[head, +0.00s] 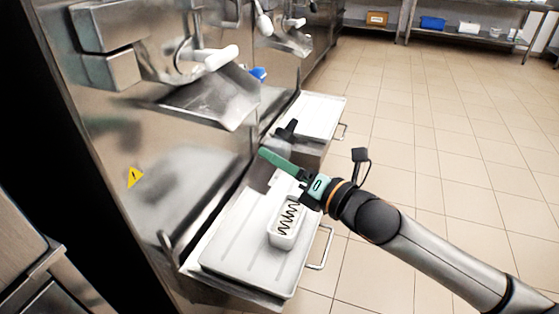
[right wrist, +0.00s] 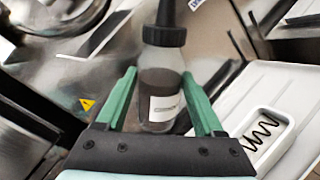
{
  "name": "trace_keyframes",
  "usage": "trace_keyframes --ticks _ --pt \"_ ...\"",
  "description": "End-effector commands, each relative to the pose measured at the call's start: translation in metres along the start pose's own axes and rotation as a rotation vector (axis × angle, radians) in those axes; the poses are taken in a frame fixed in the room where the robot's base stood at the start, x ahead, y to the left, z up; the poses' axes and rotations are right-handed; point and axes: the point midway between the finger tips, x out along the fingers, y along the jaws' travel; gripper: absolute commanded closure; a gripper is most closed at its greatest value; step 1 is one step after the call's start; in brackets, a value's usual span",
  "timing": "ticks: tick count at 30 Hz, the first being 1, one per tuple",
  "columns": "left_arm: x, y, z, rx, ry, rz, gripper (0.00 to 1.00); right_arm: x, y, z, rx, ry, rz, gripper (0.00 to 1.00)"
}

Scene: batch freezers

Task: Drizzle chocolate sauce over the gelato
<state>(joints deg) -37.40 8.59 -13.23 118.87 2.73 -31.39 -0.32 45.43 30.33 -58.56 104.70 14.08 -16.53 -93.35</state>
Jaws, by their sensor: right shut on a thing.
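My right gripper (head: 270,156) is shut on a clear sauce bottle (right wrist: 162,85) with a black nozzle cap and dark contents. In the right wrist view the bottle stands between the green fingers (right wrist: 163,80), nozzle toward the top. In the head view the bottle's dark cap (head: 287,130) shows behind the fingers, which hide part of its body. A white rectangular gelato tub (head: 282,240) sits on the white tray below and nearer than the gripper. A dark zigzag line of sauce lies across the gelato. The tub also shows at right in the right wrist view (right wrist: 280,150). My left gripper is not in view.
The near white tray (head: 235,255) has a metal handle at its right. A second white tray (head: 322,115) lies farther back. Steel freezer chutes (head: 215,100) jut out above the trays at left. Open tiled floor lies right.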

Motion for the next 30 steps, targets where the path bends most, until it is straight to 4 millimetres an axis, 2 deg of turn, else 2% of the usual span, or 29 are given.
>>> trace_keyframes --ticks 1,6,17,30 --pt "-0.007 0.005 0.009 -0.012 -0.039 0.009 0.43 0.000 0.005 0.004 -0.030 -0.001 0.002 0.97" --pt "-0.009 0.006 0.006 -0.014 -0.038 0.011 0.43 0.000 0.007 0.006 -0.096 -0.001 0.003 0.97" --pt "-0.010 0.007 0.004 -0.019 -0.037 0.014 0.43 0.000 0.007 0.006 -0.116 -0.001 0.003 0.97" --pt "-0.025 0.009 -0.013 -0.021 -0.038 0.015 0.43 0.000 0.016 0.015 -0.483 0.000 0.001 0.97"
